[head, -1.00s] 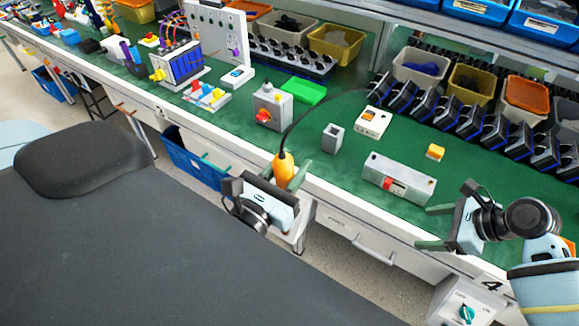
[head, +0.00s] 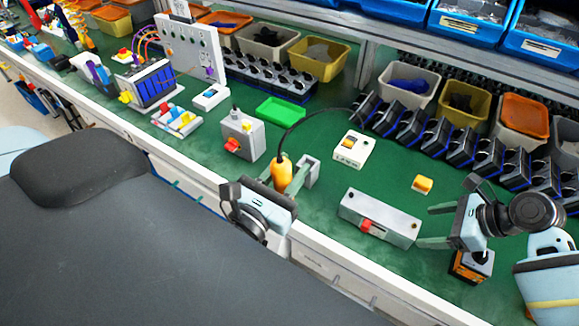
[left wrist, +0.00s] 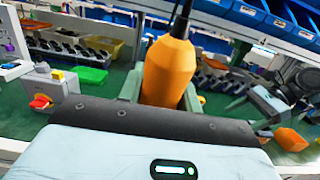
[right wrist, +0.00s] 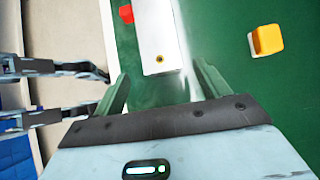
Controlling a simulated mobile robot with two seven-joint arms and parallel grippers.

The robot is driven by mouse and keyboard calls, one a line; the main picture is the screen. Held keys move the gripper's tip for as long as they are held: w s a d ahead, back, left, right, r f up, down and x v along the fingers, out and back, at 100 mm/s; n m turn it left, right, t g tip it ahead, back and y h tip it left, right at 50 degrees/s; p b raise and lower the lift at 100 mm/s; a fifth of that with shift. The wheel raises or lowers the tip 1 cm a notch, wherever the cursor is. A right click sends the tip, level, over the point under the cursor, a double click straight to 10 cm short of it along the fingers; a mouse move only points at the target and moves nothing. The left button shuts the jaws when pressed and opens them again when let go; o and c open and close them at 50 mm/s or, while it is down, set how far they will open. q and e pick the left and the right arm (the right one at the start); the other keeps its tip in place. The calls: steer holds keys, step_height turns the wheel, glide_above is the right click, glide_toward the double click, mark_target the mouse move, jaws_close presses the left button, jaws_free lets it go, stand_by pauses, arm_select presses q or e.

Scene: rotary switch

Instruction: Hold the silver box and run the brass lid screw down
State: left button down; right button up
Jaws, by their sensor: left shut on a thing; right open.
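The silver box (head: 378,220) lies long and low near the bench's front edge, with a red knob on its front side. The brass screw (right wrist: 159,59) shows on its top near one end in the right wrist view. My right gripper (head: 425,226) is open at the box's right end; in the right wrist view its fingers (right wrist: 161,76) are either side of that end, with gaps. My left gripper (head: 282,188) is shut on an orange corded driver (head: 282,173), also in the left wrist view (left wrist: 168,72). The driver's tip is hidden.
A grey open holder (head: 311,166) stands just behind the left gripper. A yellow switch (head: 422,185) and a white instrument (head: 352,150) lie behind the box. An orange-and-black box (head: 470,266) is below the right gripper. Dark modules (head: 440,137) line the back.

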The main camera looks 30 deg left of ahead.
mark_target(417, 227)
arm_select(q)
steer(key=shift+f, duration=0.6)
arm_select(e)
steer(key=shift+a+f, duration=0.2)
steer(key=shift+f, duration=0.2)
arm_select(q)
steer(key=shift+g, duration=0.6)
step_height(417, 227, down, 6)
steer(key=b, duration=0.3)
steer(key=shift+s, duration=0.15)
arm_select(e)
steer(key=x, duration=0.3)
steer(key=shift+a+f, duration=0.1)
steer(key=shift+f, duration=0.1)
arm_select(q)
steer(key=shift+r, duration=0.65)
arm_select(e)
steer(key=shift+a+f, duration=0.35)
steer(key=shift+a, duration=0.25)
arm_select(q)
steer(key=shift+r, duration=0.1)
arm_select(e)
steer(key=shift+x, duration=0.85)
steer(key=shift+w+d, duration=0.1)
steer(key=shift+c, duration=0.2)
steer(key=c, duration=0.9)
steer(key=o, duration=1.2)
